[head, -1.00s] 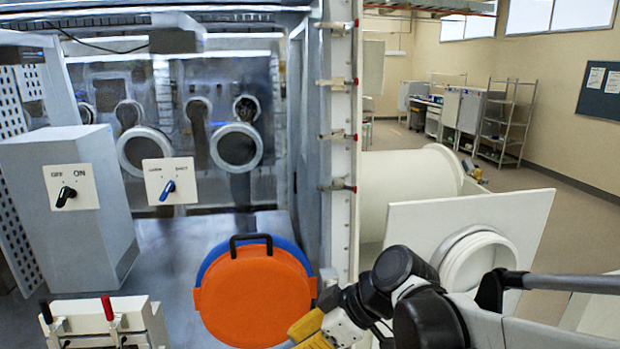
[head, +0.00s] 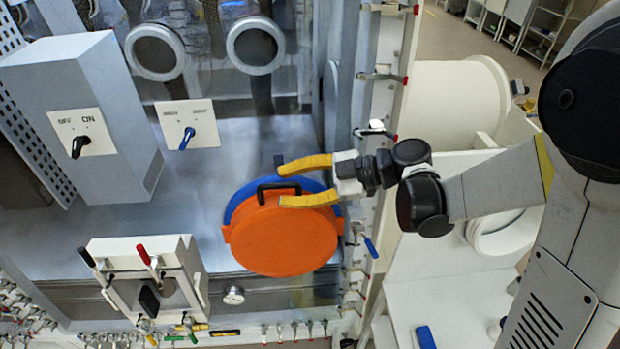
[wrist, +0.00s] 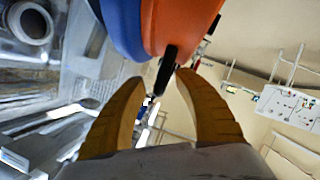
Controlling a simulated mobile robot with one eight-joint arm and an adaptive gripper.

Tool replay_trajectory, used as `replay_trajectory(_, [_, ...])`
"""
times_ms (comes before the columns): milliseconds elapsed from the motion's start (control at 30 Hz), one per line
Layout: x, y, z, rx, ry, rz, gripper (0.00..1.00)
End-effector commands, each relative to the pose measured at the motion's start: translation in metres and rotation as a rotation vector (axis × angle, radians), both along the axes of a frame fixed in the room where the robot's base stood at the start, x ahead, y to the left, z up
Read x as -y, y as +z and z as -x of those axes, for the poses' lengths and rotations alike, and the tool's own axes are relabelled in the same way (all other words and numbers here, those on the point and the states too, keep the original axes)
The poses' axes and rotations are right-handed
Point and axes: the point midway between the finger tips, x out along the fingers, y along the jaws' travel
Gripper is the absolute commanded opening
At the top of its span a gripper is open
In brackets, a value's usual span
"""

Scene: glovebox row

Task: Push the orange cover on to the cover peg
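The orange cover (head: 285,240) is a round disc with a black handle (head: 262,192) at its top edge, in front of a blue disc (head: 237,198). My gripper (head: 281,186) has yellow fingers, spread apart, one above and one below the handle in the head view. In the wrist view the handle (wrist: 166,70) lies between the two fingertips (wrist: 163,80), closer to the right one; a gap shows on the left. The orange cover (wrist: 178,22) and blue disc (wrist: 124,25) fill the top there. I cannot pick out the cover peg.
A white clamp unit (head: 150,270) with red and black levers is at lower left. A frame post (head: 385,110) with clips rises right of the cover. A white cylinder (head: 455,100) lies beyond it.

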Motion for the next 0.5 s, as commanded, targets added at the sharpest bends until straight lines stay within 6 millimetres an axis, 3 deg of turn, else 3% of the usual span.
replay_trajectory(200, [-0.023,-0.008,-0.003,-0.001,0.002,0.001,0.38])
replay_trajectory(500, [-0.027,-0.01,-0.004,-0.001,-0.002,0.0,0.38])
